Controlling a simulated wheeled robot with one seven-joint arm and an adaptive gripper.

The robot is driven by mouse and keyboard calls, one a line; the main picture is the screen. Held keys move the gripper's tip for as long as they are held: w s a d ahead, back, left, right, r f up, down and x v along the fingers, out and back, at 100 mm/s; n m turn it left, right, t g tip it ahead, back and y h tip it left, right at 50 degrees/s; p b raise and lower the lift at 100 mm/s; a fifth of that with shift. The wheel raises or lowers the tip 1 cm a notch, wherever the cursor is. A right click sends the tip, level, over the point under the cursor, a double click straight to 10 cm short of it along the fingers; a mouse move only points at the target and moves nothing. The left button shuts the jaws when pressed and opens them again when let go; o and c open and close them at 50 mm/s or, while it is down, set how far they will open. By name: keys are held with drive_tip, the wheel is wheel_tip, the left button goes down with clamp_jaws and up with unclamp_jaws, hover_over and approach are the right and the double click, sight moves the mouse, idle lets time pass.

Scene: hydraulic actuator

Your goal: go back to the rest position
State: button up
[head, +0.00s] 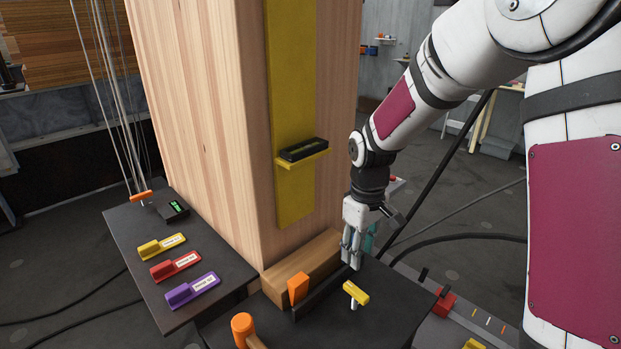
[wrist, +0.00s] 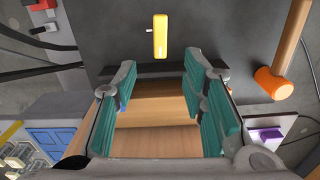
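My gripper (head: 356,238) hangs fingers down over the right back part of the black table, beside the wooden column. In the wrist view my gripper (wrist: 157,110) has its teal finger pads wide apart, with no object between them. Wood of the column's base shows through the gap. My white and maroon arm reaches in from the upper right in the head view.
A black table (head: 375,310) bears a yellow-handled piece (head: 356,293), an orange block (head: 298,288) and an orange mallet (head: 243,328). The wooden column (head: 200,120) rises behind. A dark side shelf (head: 130,235) holds yellow, red and purple labelled handles.

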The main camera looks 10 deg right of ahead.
drive_tip(key=s+r+m+t, duration=0.2)
drive_tip(key=s+r+m, duration=0.1)
drive_tip(key=s+r, duration=1)
drive_tip(key=s+r+m+t, duration=0.2)
drive_tip(key=s+r+m, duration=0.1)
drive_tip(key=s, duration=0.9)
drive_tip(key=shift+s+d+r, duration=0.35)
drive_tip(key=shift+s+r, duration=0.05)
